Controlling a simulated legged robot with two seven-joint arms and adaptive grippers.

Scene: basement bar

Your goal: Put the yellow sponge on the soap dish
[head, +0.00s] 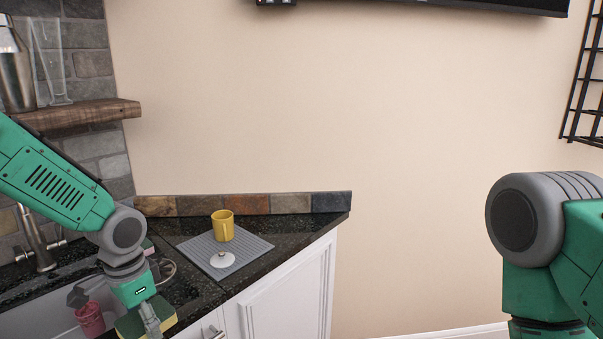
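The yellow sponge (130,325), with a dark green top, shows at the bottom edge of the head view, by the front of the counter. My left gripper (151,322) comes down over it from above. Its fingertips are cut off or hidden, so I cannot tell whether they hold the sponge. A round, light-rimmed dish (168,270) sits on the counter behind my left wrist, mostly hidden; it may be the soap dish. My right arm is at the right edge, and its gripper is out of view.
A grey ribbed mat (253,246) on the dark counter (310,228) holds a yellow mug (223,226) and a small white knobbed disc (222,259). A red cup (90,320) is in the sink (62,322) at left, beside a faucet (38,245). A wooden shelf (85,115) is above.

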